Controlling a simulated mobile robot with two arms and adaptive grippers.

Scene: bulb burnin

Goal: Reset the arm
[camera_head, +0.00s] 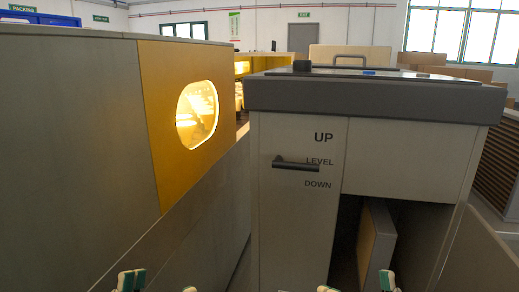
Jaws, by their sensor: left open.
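My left gripper (160,284) shows only as fingertips with green pads at the bottom edge, left of centre. Its tips are apart with nothing between them. My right gripper (357,286) also shows only as fingertips at the bottom edge, in front of the grey cabinet. Its tips are apart, and I see nothing held. Most of both arms is out of view. A dark lever handle (296,163) on the cabinet front lies about level, beside the word LEVEL, between UP and DOWN. Neither gripper touches it.
The grey cabinet (300,220) has a dark top and an open lower bay holding a tan panel (375,245). An open door (482,250) stands at the right. A long grey housing with a yellow panel (160,110) and glowing window (197,114) fills the left.

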